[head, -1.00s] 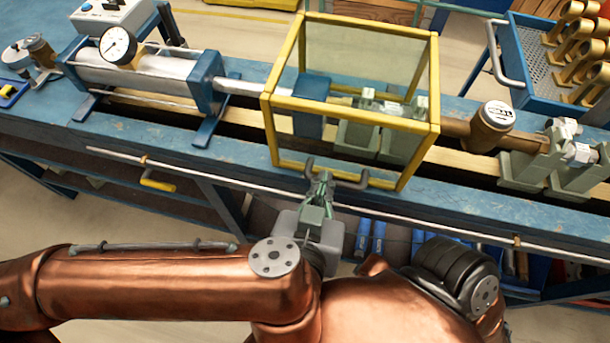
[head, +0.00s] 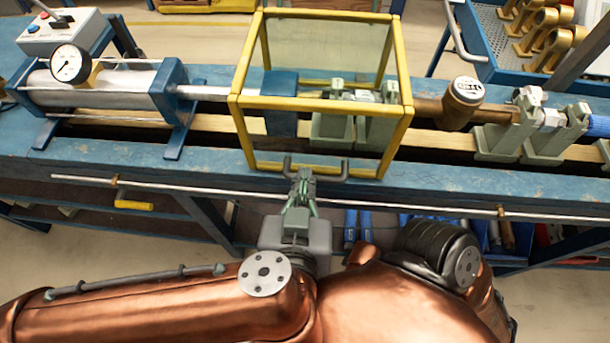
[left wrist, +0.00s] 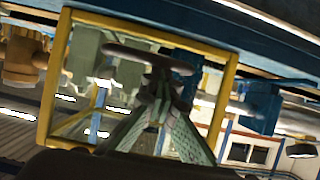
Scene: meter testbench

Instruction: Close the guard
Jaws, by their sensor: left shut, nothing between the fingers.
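The guard is a yellow-framed box with clear panels (head: 330,45), standing over the middle of the bench in the head view. It surrounds a blue block and grey-green clamp parts. A dark grey handle (head: 335,178) is on its lower front edge. My left gripper (head: 302,178) is shut and empty, with its fingertips at the left part of this handle. In the left wrist view the fingertips (left wrist: 158,80) overlap the handle (left wrist: 135,54), with the yellow frame (left wrist: 52,85) behind. Whether they touch the handle I cannot tell. My right gripper is not in view.
A blue-ended cylinder (head: 110,90) with a round gauge (head: 70,64) lies left of the guard. A brass meter (head: 462,100) and clamps (head: 505,138) stand to its right. A rail (head: 400,200) runs along the bench's front. A blue tray (head: 490,65) holds brass parts behind.

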